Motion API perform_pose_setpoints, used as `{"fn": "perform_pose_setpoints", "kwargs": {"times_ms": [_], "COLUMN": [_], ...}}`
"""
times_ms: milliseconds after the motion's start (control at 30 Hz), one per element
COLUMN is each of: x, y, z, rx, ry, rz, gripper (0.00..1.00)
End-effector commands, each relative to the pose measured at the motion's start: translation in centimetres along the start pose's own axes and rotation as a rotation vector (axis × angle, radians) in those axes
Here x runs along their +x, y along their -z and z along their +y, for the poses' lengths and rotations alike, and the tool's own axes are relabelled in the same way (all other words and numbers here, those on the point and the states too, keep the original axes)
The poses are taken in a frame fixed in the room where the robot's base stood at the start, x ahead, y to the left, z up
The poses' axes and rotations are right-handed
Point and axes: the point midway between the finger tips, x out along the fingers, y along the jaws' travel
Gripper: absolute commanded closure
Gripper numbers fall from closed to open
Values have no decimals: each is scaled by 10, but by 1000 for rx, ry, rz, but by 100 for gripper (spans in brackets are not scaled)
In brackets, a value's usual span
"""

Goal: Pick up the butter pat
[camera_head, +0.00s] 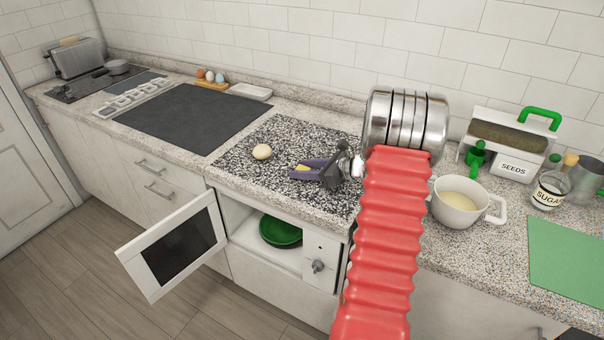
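A small yellow piece, which looks like the butter pat (301,168), shows between the purple fingers of my gripper (300,169), over the speckled black-and-white board on the counter. My gripper reaches in from the right, with its fingertips pointing left and the fingers on either side of the yellow piece. I cannot tell whether the fingers press on it or whether it rests on the board. Part of it is hidden by the fingers.
A pale round ball (262,152) lies left of my gripper on the speckled board (285,135). Below, an oven door (180,248) hangs open, with a green bowl (281,231) inside. A white pot (457,202) and a seeds box (510,150) stand to the right.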

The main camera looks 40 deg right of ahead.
Motion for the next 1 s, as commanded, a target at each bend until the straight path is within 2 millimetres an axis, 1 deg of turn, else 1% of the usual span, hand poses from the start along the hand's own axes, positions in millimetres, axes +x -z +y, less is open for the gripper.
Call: {"fn": "perform_pose_setpoints", "kwargs": {"times_ms": [33, 500, 767, 867, 1000], "x": [0, 0, -1, -3, -9], "y": [0, 0, -1, -6, -21], "z": [0, 0, 0, 0, 0], "rx": [0, 0, 0, -1, -3], "ry": [0, 0, 0, 1, 2], "rz": [0, 0, 0, -1, -1], "gripper": [64, 96, 97, 97, 97]}}
